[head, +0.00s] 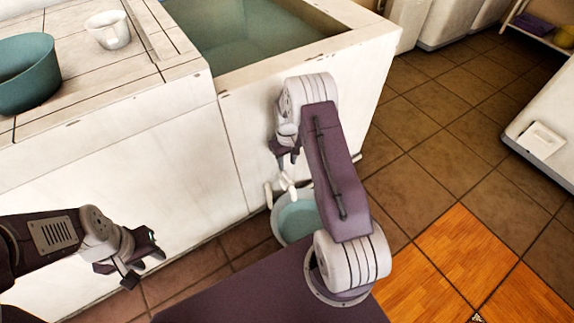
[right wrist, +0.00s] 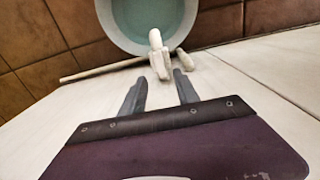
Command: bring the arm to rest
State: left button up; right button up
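My right arm reaches over to the front of the white basin. My right gripper (head: 285,156) points down just above a small white tap (head: 287,183). In the right wrist view the two fingers of the right gripper (right wrist: 158,80) stand apart, and the tap (right wrist: 157,50) shows just beyond their tips, with nothing seen held. My left gripper (head: 146,266) hangs at the lower left in front of the white cabinet wall, its fingers apart and empty.
A bucket (head: 296,225) with pale blue-green contents stands on the tiled floor below the tap. The basin (head: 330,45) holds water. A teal bowl (head: 25,80) and a white cup (head: 108,32) stand on the counter. The floor at right is clear.

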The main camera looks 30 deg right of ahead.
pick_arm(q)
jog(key=shift+r, duration=0.45)
pick_arm(e)
jog(key=shift+r, duration=0.8)
